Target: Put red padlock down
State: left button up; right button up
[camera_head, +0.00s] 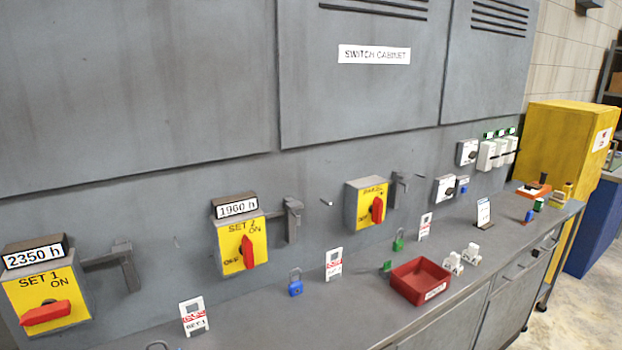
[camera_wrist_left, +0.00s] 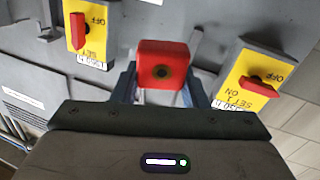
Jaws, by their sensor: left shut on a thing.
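The padlock's shackle is hidden in that view. Behind it are the yellow SET 2 switch box (camera_wrist_left: 92,30) and the yellow SET 1 switch box (camera_wrist_left: 248,82), seen upside down. In the head view a grey loop (camera_head: 157,345) pokes in at the bottom edge; I cannot tell what it belongs to. Neither gripper shows clearly in the head view.
On the grey bench stand white tags (camera_head: 194,317), a blue padlock (camera_head: 295,286), a green padlock (camera_head: 398,241) and a red tray (camera_head: 420,281). The SET 1 box (camera_head: 45,300) and SET 2 box (camera_head: 240,245) are on the cabinet wall.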

pick_arm(q)
jog(key=s+d+f+m+h+b, duration=0.3)
jog(key=s+d+f+h+b, duration=0.2)
jog(key=s+d+f, duration=0.1)
jog(key=shift+s+d+f+m+t+h, duration=0.3)
jog(key=shift+d+f+t, duration=0.15)
jog(key=shift+d, duration=0.5)
